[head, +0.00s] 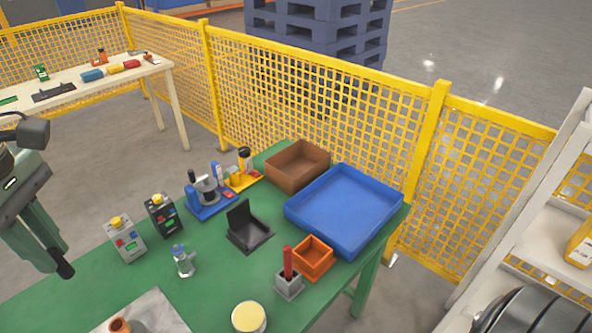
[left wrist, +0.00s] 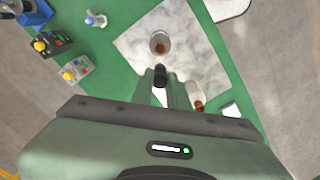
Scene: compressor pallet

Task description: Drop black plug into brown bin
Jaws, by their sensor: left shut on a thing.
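My left gripper (head: 60,262) is at the left of the head view, pointing down beside the green table's left part. It is shut on the black plug (head: 65,270), which sticks out below the fingertips. In the left wrist view the black plug (left wrist: 160,74) shows at the tips of the closed left gripper (left wrist: 165,84). The brown bin (head: 286,178) stands at the table's back edge, far to the right of the gripper, and looks empty from here. My right gripper is in neither view.
A blue tray (head: 322,228) adjoins the brown bin's right side. Two control boxes (head: 126,240), a small clear bottle (head: 183,262), a blue-based device (head: 208,208) and a black open holder (head: 246,236) stand between gripper and bin. A yellow mesh fence (head: 300,105) runs behind the table.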

